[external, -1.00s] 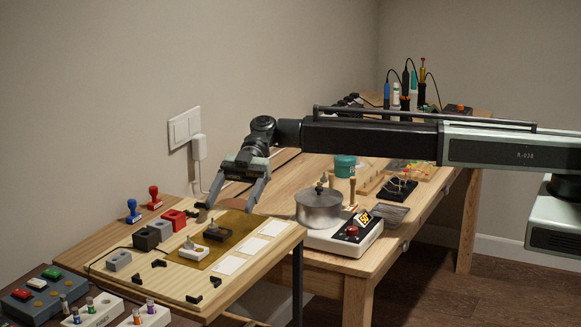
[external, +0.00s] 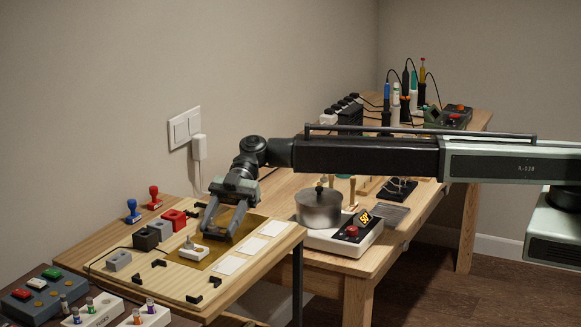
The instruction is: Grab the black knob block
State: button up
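The black knob block (external: 217,235) sits on the yellow-brown mat (external: 196,264) on the near wooden board, mostly hidden by my gripper. My gripper (external: 219,231) points down over it, its two fingers apart, one to each side of the block. The fingertips are low, near the mat. Whether they touch the block cannot be told. A white knob block (external: 193,250) stands on the same mat, just in front and to the left.
A black cube (external: 146,239), grey blocks (external: 119,260) and a red block (external: 173,220) stand left of the mat. White cards (external: 229,264) lie along its right. A pot (external: 319,209) stands on a hot plate to the right.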

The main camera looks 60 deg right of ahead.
jog(key=c, duration=0.5)
